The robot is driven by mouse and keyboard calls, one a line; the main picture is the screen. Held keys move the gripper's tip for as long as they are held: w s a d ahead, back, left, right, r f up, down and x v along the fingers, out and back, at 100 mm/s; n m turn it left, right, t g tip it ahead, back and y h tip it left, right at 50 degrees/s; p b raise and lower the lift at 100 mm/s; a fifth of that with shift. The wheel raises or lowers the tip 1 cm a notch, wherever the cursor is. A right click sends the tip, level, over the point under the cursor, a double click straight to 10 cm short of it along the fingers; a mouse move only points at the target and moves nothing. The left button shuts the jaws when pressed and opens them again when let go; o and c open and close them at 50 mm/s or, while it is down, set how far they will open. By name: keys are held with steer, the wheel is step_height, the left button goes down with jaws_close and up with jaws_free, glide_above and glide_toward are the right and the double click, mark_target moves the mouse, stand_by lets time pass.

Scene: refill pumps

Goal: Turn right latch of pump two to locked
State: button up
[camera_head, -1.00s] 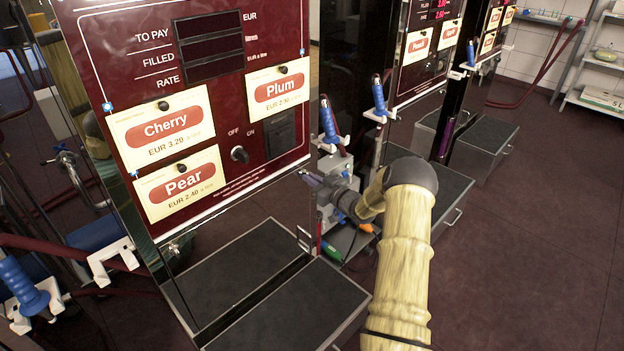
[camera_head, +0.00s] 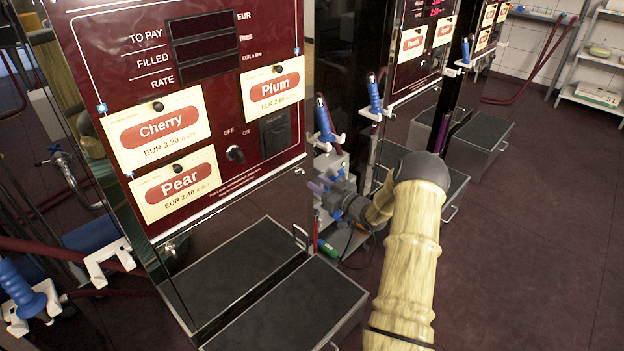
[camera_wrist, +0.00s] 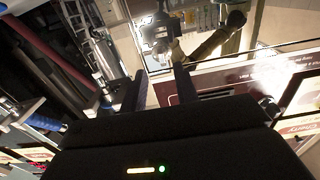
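The nearest pump (camera_head: 240,195) has a dark red front with Cherry, Pear and Plum cards; no pump number can be read. A small silver fitting (camera_head: 299,171), perhaps its right latch, sits at the right end of the lower panel; whether it is turned cannot be told. A similar fitting (camera_head: 170,249) is at the left. My gripper (camera_head: 318,186) is just right of and below the right fitting, apart from it. In the wrist view its two dark fingers (camera_wrist: 159,84) stand apart with nothing clearly between them.
An off/on knob (camera_head: 235,153) is on the panel above. Blue nozzles (camera_head: 325,120) hang in white holders close above my gripper. A grey step box (camera_head: 285,305) stands below. The floor at right (camera_head: 540,230) is clear. The glossy lower panel mirrors my arm.

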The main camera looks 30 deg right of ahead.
steer(key=v, duration=1.2)
steer(key=shift+s+p, duration=0.25)
steer(key=shift+p, duration=0.2)
steer(key=w+a+r+m+g+h, duration=0.15)
steer(key=a+r+g+h, duration=0.4)
steer(key=a, duration=0.55)
steer(key=s+a+r+m+g, duration=0.15)
steer(key=s+a+g, duration=0.25)
steer(key=s+a, duration=0.55)
steer(key=s+a+r+m+g, duration=0.15)
steer(key=s+a+g, duration=0.4)
steer(key=s, duration=0.65)
step_height(320, 180, up, 25)
steer(key=a+p, duration=0.1)
steer(key=p, duration=2.3)
steer(key=shift+s+f+n+t+h, duration=0.15)
steer(key=shift+s+n+t+h, duration=0.15)
steer(key=shift+s+n+h, duration=0.1)
